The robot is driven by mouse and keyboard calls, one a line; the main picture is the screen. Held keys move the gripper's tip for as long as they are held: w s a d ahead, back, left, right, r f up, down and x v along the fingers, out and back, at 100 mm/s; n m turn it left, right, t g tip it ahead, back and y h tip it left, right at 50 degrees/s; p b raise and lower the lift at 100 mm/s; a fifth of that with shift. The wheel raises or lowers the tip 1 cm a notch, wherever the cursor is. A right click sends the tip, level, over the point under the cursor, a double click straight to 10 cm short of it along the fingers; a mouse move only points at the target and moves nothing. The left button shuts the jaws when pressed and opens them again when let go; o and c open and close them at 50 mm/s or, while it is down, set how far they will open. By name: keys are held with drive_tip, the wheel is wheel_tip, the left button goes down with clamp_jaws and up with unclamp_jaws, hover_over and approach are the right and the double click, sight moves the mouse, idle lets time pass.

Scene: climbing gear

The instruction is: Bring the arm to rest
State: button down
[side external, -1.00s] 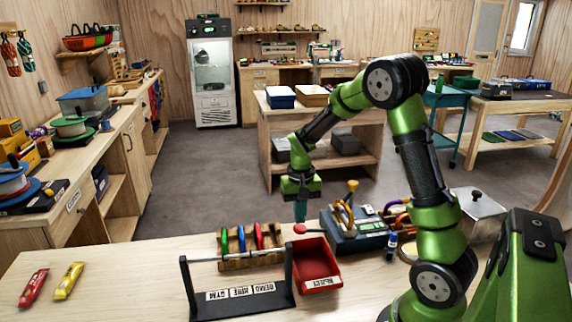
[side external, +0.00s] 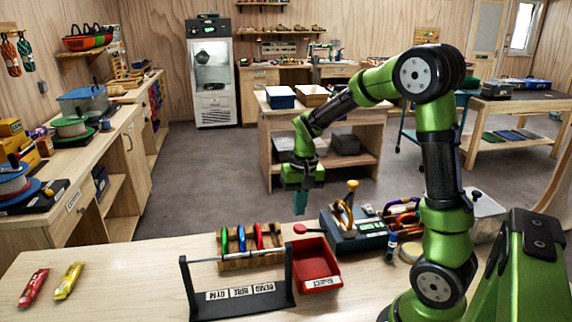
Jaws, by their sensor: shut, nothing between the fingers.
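My gripper (side external: 300,203) hangs pointing down at the end of my green arm, above the back edge of the workbench (side external: 140,270). Its fingers are shut with nothing between them. It is behind the red bin and to the left of the blue-grey device, apart from both. My arm bends up and over from the right side of the bench.
A red bin (side external: 315,266), a labelled black rack (side external: 238,293), a wooden holder (side external: 250,262) with coloured pieces and a blue-grey device (side external: 352,238) crowd the bench below. Red (side external: 33,287) and yellow (side external: 69,281) items lie at left. The bench's left middle is clear.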

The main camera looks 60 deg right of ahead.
drive_tip(key=s+a+r+n+t, duration=0.2)
drive_tip(key=s+a+r, duration=0.3)
drive_tip(key=a, duration=0.3)
drive_tip(key=s+a+r+n+t+y, duration=0.1)
drive_tip(key=s+a+r+n+t, duration=0.1)
drive_tip(key=s+a+r+t, duration=0.2)
drive_tip(key=s+a+r, duration=0.1)
drive_tip(key=a+r, duration=0.2)
drive_tip(key=shift+s+a+n+t+y, duration=0.3)
drive_tip(key=shift+s+a, duration=0.05)
